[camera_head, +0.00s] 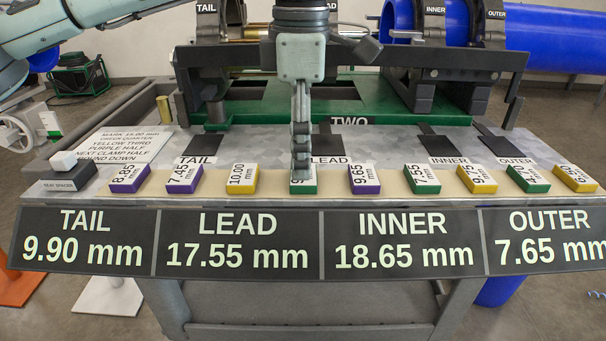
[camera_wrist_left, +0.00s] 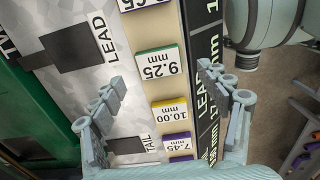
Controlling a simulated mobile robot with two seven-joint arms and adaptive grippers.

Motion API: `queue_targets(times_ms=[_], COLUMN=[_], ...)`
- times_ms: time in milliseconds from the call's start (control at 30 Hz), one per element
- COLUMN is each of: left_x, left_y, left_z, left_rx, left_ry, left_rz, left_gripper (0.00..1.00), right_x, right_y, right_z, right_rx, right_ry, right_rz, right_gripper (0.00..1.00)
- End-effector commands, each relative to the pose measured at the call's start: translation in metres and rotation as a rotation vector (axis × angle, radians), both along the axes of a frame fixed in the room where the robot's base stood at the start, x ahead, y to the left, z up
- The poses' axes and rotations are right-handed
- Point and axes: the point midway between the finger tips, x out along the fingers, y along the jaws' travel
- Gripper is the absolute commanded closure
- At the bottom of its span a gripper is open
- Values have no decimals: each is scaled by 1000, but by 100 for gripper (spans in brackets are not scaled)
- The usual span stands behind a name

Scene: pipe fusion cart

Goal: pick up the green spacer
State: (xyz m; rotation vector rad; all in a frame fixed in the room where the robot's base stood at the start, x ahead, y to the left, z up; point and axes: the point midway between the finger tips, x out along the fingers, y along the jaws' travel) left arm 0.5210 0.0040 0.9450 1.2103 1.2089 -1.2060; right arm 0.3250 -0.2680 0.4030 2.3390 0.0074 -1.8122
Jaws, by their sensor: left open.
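A row of colored spacers with white number labels lies along the front of the cart. A green spacer (camera_head: 303,187) sits under my left gripper (camera_head: 301,171), which points straight down and partly covers it. In the left wrist view this green spacer (camera_wrist_left: 158,63) reads 9.25 mm and lies ahead of the gap between my open fingers (camera_wrist_left: 160,88). The fingers are apart, with nothing held; I cannot tell how high they are above it. Two other green spacers lie to the right, one reading 7.55 (camera_head: 423,180) and one near OUTER (camera_head: 527,178). My right gripper is not in view.
A yellow 10.00 spacer (camera_head: 242,179) and a purple 9.65 spacer (camera_head: 364,179) flank the green one with gaps. Dark label plates (camera_head: 240,240) hang along the front edge. A green clamp frame (camera_head: 350,107) stands behind.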

Motion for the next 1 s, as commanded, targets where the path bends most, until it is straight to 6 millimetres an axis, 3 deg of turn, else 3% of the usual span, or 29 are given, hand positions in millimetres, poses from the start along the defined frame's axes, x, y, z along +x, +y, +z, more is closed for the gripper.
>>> queue_targets(times_ms=[200, 467, 900, 1000], left_x=[0, 0, 0, 0], left_y=[-3, -3, -3, -3], left_z=[-28, -32, -32, -32], left_rx=[0, -1, -1, -1], left_ry=[3, 2, 2, 2], left_rz=[-1, -1, -1, -1], left_gripper=[24, 24, 76, 76], right_x=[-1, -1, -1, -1], right_y=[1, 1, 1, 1], right_z=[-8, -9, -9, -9], right_rx=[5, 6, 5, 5], right_ry=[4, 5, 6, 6], right_rz=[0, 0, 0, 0], right_gripper=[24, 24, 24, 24])
